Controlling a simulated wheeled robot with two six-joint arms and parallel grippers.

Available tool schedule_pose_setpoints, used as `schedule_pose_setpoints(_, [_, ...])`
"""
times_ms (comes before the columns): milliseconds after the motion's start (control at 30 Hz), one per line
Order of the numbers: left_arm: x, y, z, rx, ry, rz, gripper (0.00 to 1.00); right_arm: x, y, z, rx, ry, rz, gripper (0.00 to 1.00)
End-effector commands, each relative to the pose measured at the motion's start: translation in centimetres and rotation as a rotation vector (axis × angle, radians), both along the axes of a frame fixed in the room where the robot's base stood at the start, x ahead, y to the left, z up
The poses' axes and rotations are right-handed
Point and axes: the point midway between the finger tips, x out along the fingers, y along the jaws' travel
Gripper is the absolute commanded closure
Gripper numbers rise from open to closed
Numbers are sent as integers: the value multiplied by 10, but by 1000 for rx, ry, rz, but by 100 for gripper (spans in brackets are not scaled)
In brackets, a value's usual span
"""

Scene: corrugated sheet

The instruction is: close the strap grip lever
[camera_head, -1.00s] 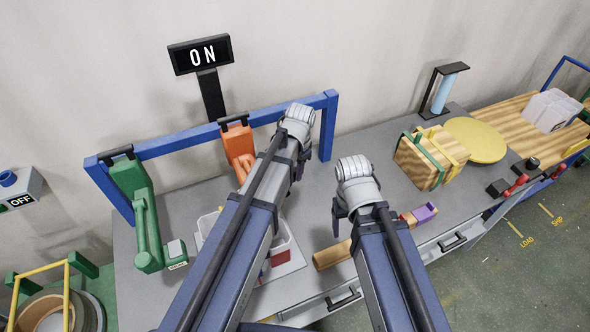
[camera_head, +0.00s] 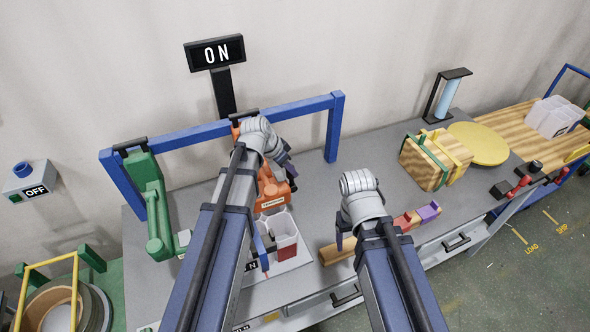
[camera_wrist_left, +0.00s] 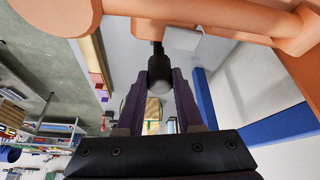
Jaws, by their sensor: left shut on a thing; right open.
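An orange tool (camera_head: 273,189) hangs from the blue frame, partly hidden behind my left arm in the head view. Its orange body (camera_wrist_left: 200,15) fills the top of the left wrist view. My left gripper (camera_head: 292,174) is beside the orange tool. In the left wrist view the left fingers (camera_wrist_left: 160,88) are shut on a dark rounded knob (camera_wrist_left: 160,70) on a short dark rod near the orange body. I cannot tell whether this is the strap grip lever. My right gripper (camera_head: 347,236) is open and empty above the bench near a wooden bar.
A green tool (camera_head: 150,200) hangs at the left of the blue frame (camera_head: 300,108). Bins (camera_head: 284,232) stand below the orange tool. The wooden bar (camera_head: 338,252) lies near the bench front. A strapped wooden crate (camera_head: 428,165) is at the right. A sign (camera_head: 214,52) reads ON.

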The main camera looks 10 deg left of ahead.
Motion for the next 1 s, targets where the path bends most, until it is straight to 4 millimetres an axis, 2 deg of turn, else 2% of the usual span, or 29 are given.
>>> schedule_pose_setpoints(33, [-7,6,-7,-31,-18,5,100,0,0,-10,0,0,1,28])
schedule_pose_setpoints(400, [-17,22,-11,-205,-134,1,100,0,0,-40,-1,0,3,28])
schedule_pose_setpoints(633, [-20,26,-11,-250,-165,-1,100,0,0,-48,-1,0,2,28])
schedule_pose_setpoints(1000, [-20,27,-10,-262,-175,-3,100,0,0,-49,-1,0,2,28])
